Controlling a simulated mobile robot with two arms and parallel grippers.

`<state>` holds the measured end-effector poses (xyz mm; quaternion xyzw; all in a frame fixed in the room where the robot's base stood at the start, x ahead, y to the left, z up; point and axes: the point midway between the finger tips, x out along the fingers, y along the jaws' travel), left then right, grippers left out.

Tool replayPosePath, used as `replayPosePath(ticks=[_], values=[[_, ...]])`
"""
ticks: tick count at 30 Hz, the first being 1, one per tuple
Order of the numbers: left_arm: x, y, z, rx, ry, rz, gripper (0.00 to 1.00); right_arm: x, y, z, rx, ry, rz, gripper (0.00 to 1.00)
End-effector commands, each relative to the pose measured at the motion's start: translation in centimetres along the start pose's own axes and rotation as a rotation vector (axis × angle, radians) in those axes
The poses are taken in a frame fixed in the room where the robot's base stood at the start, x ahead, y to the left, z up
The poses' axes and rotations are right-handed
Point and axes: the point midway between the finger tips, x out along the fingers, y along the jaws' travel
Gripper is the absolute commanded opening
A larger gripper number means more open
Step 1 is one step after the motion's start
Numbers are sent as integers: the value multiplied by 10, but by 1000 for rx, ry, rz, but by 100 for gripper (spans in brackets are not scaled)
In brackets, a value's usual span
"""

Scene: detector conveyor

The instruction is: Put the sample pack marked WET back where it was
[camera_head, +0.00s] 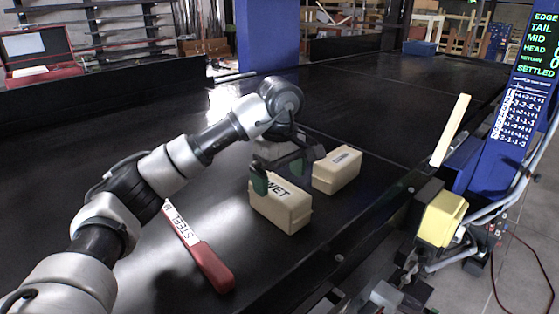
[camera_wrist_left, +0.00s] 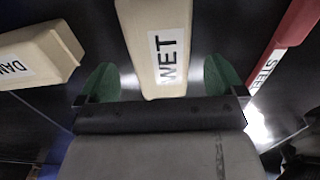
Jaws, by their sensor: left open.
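The cream sample pack marked WET (camera_head: 282,208) rests on the black conveyor belt. In the left wrist view the WET pack (camera_wrist_left: 155,45) lies with its near end between the green fingertips. My left gripper (camera_head: 278,172) is open at that pack, one finger on each side; the wrist view shows the gripper (camera_wrist_left: 158,80) with dark gaps beside the pack. A second cream pack (camera_head: 337,171) sits just right of it on the belt. Its label is partly cut off in the wrist view and begins "DAM" (camera_wrist_left: 35,58).
A red-handled bar labelled STEEL (camera_head: 210,265) lies on the belt near my left arm. A blue post with a display (camera_head: 535,55) and a yellow box (camera_head: 440,218) stand beyond the right belt edge. The far belt is mostly clear, with a blue bin (camera_head: 420,48) at its end.

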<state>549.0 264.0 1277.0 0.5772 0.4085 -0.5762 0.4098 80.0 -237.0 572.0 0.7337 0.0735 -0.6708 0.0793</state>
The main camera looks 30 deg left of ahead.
Motion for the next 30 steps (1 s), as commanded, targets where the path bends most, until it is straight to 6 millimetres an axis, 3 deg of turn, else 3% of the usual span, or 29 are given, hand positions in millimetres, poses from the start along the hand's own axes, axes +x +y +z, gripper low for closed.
replayPosePath(ticks=[6,12,30], values=[[-40,0,-1,-3,4,2,98,2,0,0,0,1,0,69],[-59,0,0,-2,2,-1,98,2,-1,-1,1,2,-1,69],[-63,0,0,-1,0,-2,98,2,-3,-6,3,10,-4,69]])
